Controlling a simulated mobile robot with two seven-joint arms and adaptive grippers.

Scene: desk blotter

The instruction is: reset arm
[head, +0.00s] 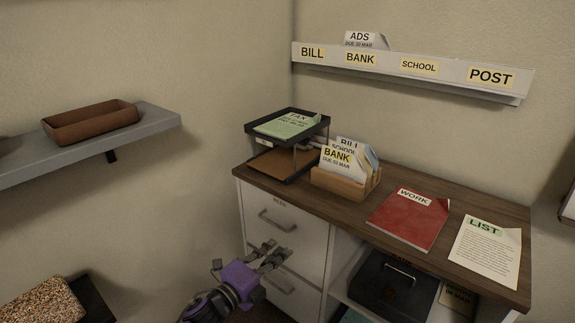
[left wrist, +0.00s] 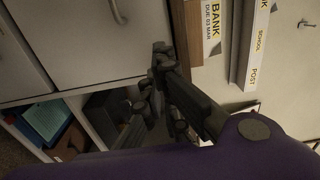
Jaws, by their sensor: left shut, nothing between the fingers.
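My left gripper (head: 275,254) is in front of the white drawer cabinet, low in the head view, below the desk top. Its fingers are shut with nothing between them. The purple wrist is behind it at the lower left. In the left wrist view the dark fingers (left wrist: 160,62) show in front of the cabinet and the wooden desk edge. I cannot tell whether the fingertips touch the cabinet. My right gripper is not in view.
The desk top (head: 370,186) holds a tiered tray (head: 277,158), a wooden letter holder (head: 341,185), a red WORK folder (head: 408,221) and a LIST sheet (head: 487,252). A wall rack (head: 440,74) hangs above. A grey shelf (head: 160,120) with a brown tray (head: 92,124) is at left.

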